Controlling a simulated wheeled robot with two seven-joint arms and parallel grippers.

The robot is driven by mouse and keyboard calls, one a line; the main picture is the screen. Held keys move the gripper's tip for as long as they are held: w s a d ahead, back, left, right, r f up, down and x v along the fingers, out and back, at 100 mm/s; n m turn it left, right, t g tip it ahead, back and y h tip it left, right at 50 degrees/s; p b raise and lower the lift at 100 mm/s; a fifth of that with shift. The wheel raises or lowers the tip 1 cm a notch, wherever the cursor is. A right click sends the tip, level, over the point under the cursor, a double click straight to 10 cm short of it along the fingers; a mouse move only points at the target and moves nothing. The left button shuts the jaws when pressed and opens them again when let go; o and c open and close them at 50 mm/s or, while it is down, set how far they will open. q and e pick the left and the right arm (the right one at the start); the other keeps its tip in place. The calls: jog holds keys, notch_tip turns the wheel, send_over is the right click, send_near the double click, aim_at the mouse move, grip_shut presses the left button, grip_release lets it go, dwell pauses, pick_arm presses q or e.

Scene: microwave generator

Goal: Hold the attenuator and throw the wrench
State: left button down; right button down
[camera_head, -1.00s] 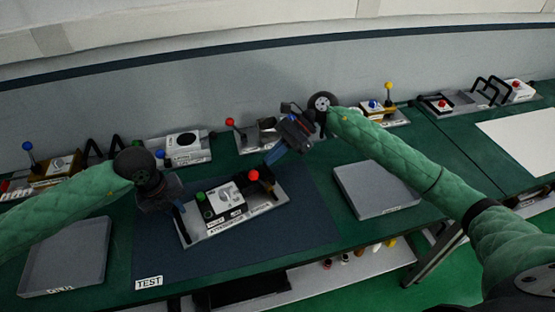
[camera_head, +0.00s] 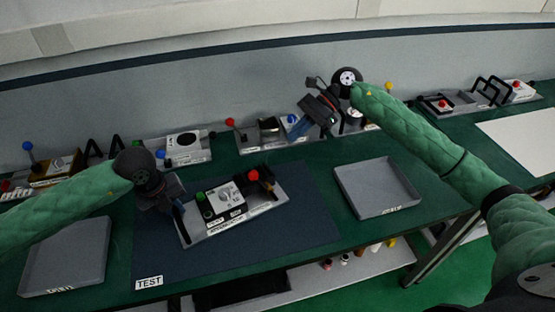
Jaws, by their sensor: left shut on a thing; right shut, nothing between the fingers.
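The attenuator unit (camera_head: 226,203) lies on the dark mat at the middle of the bench. It is a grey tray with a white box, a green knob on the left and a red-ball lever (camera_head: 254,175) at its right end. The lever could be what the task calls the wrench; I cannot tell. My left gripper (camera_head: 180,222) is shut on the attenuator's left end, its fingertips partly hidden. My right gripper (camera_head: 303,131) is shut and empty, raised above and right of the attenuator, apart from it.
Several similar units with coloured levers stand along the wall, one (camera_head: 268,134) just behind my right gripper. Empty grey trays lie on the left (camera_head: 66,256) and right (camera_head: 378,187) of the dark mat (camera_head: 300,225). The mat's front and right parts are clear.

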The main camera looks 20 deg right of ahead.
jog(key=shift+v, duration=1.7)
pick_arm(q)
jog(key=c, duration=1.3)
grip_release()
jog(key=shift+r, duration=0.1)
jog(key=r, duration=0.4)
jog(key=a+r, duration=0.1)
jog(key=r, duration=0.2)
jog(key=a+r, duration=0.1)
jog(key=r, duration=0.3)
jog(key=shift+s+a+r, duration=0.15)
jog(key=shift+s+r, duration=0.1)
jog(key=shift+r, duration=0.05)
